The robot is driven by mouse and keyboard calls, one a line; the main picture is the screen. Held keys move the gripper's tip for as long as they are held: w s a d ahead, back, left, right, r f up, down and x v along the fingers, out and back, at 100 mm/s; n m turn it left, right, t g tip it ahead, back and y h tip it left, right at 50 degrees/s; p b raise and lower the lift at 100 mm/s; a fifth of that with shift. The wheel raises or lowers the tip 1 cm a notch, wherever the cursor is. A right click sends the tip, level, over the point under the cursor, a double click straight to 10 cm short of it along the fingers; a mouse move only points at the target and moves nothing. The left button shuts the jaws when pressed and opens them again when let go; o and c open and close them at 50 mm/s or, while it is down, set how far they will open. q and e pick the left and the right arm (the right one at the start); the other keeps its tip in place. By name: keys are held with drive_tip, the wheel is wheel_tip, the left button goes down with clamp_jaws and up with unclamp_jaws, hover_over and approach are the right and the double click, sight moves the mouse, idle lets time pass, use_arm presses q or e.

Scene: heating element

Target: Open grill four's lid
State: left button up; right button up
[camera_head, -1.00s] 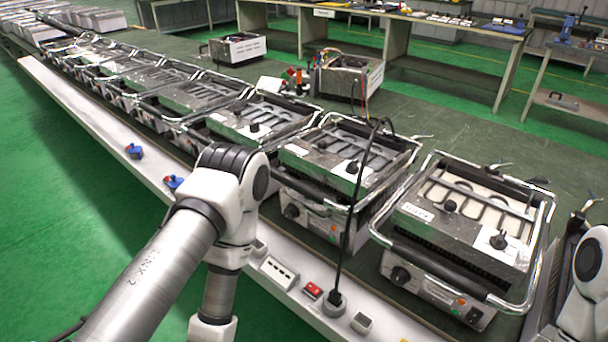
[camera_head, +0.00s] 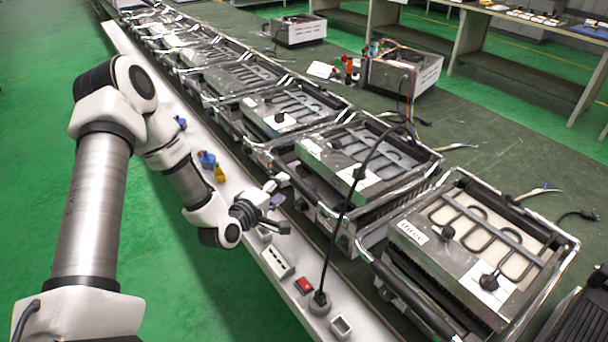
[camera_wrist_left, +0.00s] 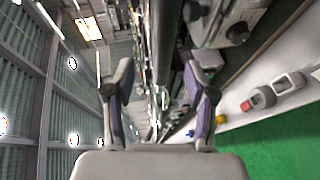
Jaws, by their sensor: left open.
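A dark ribbed grill part (camera_head: 583,308) is cut off at the lower right. I cannot read "four" anywhere. My left gripper (camera_head: 284,213) is open near the neighbouring grill's front left. In the left wrist view its fingers (camera_wrist_left: 160,85) are apart, with a dark bar (camera_wrist_left: 163,50) between them; contact is unclear.
The white table edge strip carries a socket block (camera_head: 277,262), a red switch (camera_head: 304,286) and a plug (camera_head: 320,303) with a black cable rising in front of the grills. Blue and yellow parts (camera_head: 207,160) lie behind my gripper. Green floor is clear at left.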

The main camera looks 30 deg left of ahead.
sight(291, 181)
use_arm(q)
drive_tip(key=x, duration=0.7)
drive_tip(key=shift+w+f+p, duration=0.2)
drive_tip(key=shift+w+p, duration=0.05)
drive_tip(key=shift+p, duration=0.1)
drive_tip(key=shift+s+a, duration=0.1)
drive_tip(key=shift+a, duration=0.05)
clamp_jaws()
